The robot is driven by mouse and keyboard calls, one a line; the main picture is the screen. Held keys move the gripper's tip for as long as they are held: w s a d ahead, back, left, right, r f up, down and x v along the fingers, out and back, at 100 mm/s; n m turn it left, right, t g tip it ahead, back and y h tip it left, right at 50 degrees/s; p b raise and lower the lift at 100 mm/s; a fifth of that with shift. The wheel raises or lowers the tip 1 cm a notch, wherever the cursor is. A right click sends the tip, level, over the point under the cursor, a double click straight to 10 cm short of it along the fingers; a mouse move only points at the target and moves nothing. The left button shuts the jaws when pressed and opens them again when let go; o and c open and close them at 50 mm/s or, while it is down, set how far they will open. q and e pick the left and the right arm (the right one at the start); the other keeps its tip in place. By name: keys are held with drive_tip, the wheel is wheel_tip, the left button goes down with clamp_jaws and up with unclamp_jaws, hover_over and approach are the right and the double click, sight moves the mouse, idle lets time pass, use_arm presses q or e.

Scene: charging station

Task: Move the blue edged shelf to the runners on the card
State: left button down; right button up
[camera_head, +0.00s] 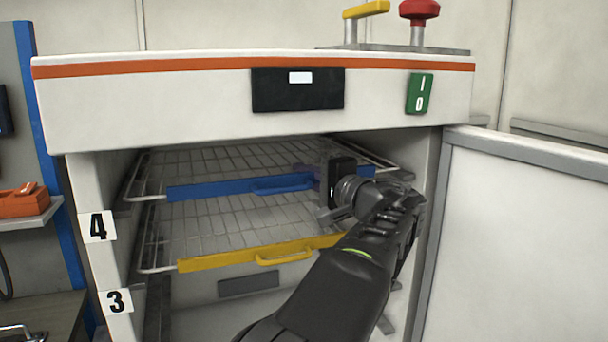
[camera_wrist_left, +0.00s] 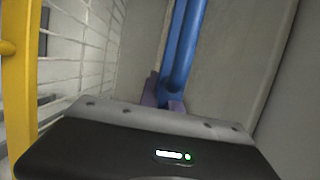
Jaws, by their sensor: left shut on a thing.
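My left gripper (camera_head: 322,184) is at the right part of this edge, shut on the blue handle. In the left wrist view the blue bar (camera_wrist_left: 187,45) runs down between the purple fingertips (camera_wrist_left: 165,95). The gripper and arm hide part of the right end of the edge. My right gripper is not in view.
A yellow edged shelf (camera_head: 215,258) sits just below the blue one. A number 3 card (camera_head: 115,301) is lower on the left post. The cabinet door (camera_head: 520,240) stands open at the right. An orange box (camera_head: 25,203) is on a side shelf.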

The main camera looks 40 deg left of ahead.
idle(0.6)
use_arm(q)
drive_tip(key=c, duration=1.5)
unclamp_jaws()
drive_tip(key=shift+f, duration=0.1)
drive_tip(key=shift+f, duration=0.1)
drive_tip(key=shift+d, duration=0.1)
drive_tip(key=b+v, duration=0.2)
drive_tip(key=v, duration=0.5)
drive_tip(key=shift+s+d, duration=0.1)
drive_tip(key=shift+d, duration=0.2)
